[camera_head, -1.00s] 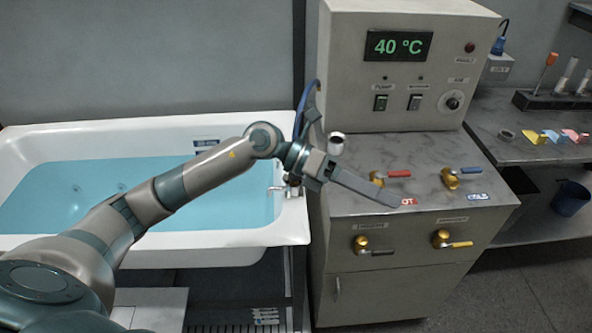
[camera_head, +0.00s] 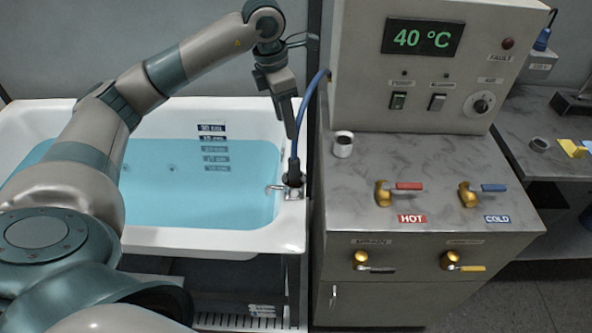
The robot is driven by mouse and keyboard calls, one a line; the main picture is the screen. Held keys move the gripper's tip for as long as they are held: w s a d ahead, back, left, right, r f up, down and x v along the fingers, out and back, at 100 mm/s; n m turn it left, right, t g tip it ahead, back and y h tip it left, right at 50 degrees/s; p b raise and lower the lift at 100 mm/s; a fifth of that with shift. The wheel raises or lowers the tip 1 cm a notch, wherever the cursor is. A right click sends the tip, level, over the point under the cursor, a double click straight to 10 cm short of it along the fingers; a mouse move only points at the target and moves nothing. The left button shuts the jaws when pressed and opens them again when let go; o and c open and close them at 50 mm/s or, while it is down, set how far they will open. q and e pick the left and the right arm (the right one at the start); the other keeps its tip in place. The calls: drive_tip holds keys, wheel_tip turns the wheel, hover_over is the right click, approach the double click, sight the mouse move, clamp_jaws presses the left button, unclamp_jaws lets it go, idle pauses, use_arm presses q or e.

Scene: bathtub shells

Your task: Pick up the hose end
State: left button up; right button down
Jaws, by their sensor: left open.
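A blue hose (camera_head: 304,104) curves down from the left side of the control cabinet. Its dark hose end (camera_head: 294,172) stands upright at the tub's right rim, by a small metal fitting (camera_head: 277,187). My left gripper (camera_head: 291,132) points down just above the hose end, beside the hose on its left. It is open, though its fingers are seen nearly edge-on. I cannot tell whether a finger touches the hose. My right gripper is not in view.
The bathtub (camera_head: 200,240) holds blue water. The cabinet counter (camera_head: 430,160) carries a white cup (camera_head: 343,144), a red-handled valve (camera_head: 384,192) and a blue-handled valve (camera_head: 468,193). The display panel (camera_head: 423,38) reads 40 °C. A side bench (camera_head: 520,128) stands at right.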

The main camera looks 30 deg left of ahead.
use_arm(q)
drive_tip(key=p, duration=0.2)
hover_over(293, 154)
drive_tip(key=a, duration=0.1)
drive_tip(key=f, duration=0.4)
drive_tip(key=shift+s+f, duration=0.15)
drive_tip(key=shift+s, duration=0.1)
drive_tip(key=f, duration=0.2)
drive_tip(key=f+p, duration=0.1)
drive_tip(key=f, duration=0.1)
drive_tip(key=w+f+p, duration=0.1)
drive_tip(key=f, duration=0.1)
drive_tip(key=shift+d+f, duration=0.35)
drive_tip(key=shift+f, duration=0.6)
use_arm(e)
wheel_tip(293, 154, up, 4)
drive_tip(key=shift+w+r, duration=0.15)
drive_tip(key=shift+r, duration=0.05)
use_arm(q)
drive_tip(key=shift+p, duration=0.3)
